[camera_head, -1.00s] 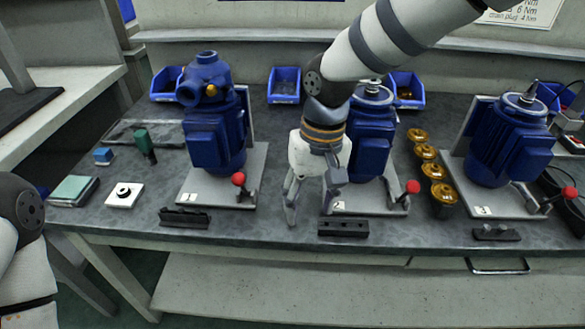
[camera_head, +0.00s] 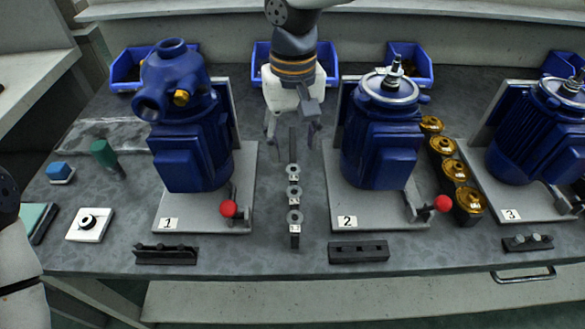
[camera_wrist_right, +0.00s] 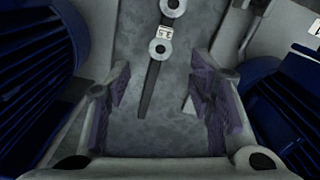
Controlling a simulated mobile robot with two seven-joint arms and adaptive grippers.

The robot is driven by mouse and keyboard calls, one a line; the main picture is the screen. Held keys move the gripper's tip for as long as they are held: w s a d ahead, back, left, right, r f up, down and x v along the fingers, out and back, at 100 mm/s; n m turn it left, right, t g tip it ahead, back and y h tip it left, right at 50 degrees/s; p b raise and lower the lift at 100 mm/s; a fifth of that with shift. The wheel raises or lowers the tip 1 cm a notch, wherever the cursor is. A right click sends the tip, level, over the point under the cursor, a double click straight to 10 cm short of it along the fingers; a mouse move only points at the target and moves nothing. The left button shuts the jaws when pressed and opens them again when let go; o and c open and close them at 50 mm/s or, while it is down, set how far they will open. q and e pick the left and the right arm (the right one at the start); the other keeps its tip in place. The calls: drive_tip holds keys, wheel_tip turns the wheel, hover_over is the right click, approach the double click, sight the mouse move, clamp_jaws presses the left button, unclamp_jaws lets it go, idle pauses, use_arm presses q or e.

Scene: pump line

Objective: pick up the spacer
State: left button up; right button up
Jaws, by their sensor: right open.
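Several grey ring-shaped spacers (camera_head: 294,192) lie in a row along a dark narrow strip (camera_head: 292,142) on the bench, between motors 1 and 2. Small white labels sit beside the rings. My right gripper (camera_head: 292,130) points down over the far end of the strip, its two fingers apart and empty. In the right wrist view the open fingers (camera_wrist_right: 163,105) straddle the bare end of the strip. One ring (camera_wrist_right: 160,49) lies beyond the fingertips, with a label reading about 3.5 and another ring past it. My left gripper is out of view.
Blue motor 1 (camera_head: 190,150) stands left of the strip and blue motor 2 (camera_head: 380,145) right of it, each with a red-knobbed lever. Black blocks (camera_head: 358,251) lie at the front edge. Brass parts (camera_head: 455,172) stand right of motor 2. Blue bins are behind.

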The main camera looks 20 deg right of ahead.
sight(293, 168)
wheel_tip(293, 168, down, 4)
drive_tip(key=shift+s+f, duration=0.1)
drive_tip(key=shift+f, duration=0.15)
drive_tip(key=shift+f, duration=0.25)
idle(0.5)
drive_tip(key=c, duration=0.9)
